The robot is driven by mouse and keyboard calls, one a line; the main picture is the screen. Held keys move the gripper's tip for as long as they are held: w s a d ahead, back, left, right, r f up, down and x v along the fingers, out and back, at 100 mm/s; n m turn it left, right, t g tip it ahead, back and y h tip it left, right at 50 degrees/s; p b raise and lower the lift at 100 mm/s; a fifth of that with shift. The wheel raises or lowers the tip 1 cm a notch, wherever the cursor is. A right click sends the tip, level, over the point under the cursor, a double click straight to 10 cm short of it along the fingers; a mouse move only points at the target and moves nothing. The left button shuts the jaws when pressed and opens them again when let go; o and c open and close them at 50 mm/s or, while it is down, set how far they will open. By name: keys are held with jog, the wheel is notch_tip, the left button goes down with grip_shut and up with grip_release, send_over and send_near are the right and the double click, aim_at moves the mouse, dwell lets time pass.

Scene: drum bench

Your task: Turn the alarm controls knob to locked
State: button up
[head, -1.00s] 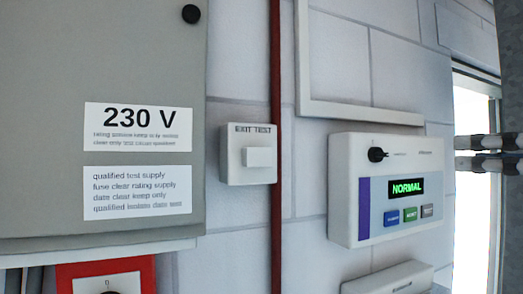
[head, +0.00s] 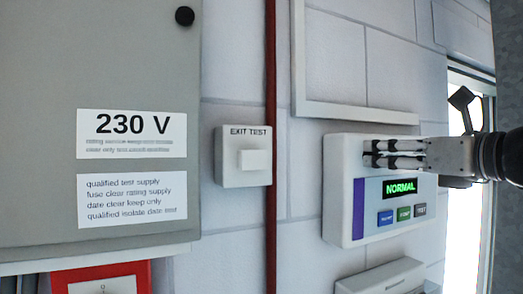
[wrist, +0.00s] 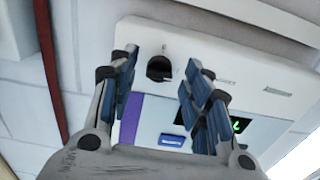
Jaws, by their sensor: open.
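The alarm panel (head: 343,200) is a white box on the wall with a purple stripe, a green NORMAL display (head: 400,187) and several coloured buttons. Its black knob (wrist: 159,68) shows in the wrist view near the panel's upper left, between my fingers. In the head view my fingers cover the knob. My gripper (head: 370,153) is in front of the panel's upper part, its fingers pointing left. In the wrist view my gripper (wrist: 158,75) is open, with one finger on each side of the knob and gaps visible on both sides. I cannot tell how deep the fingertips reach.
A grey cabinet (head: 100,60) marked 230 V fills the left. An exit test switch (head: 228,173) and a red vertical pipe (head: 270,90) are between it and the panel. A grey-white box (head: 385,277) is below the panel. A bright opening (head: 463,220) is at the right.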

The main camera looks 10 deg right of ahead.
jog(key=shift+x, duration=0.85)
jog(key=shift+c, duration=0.2)
jog(key=c, duration=1)
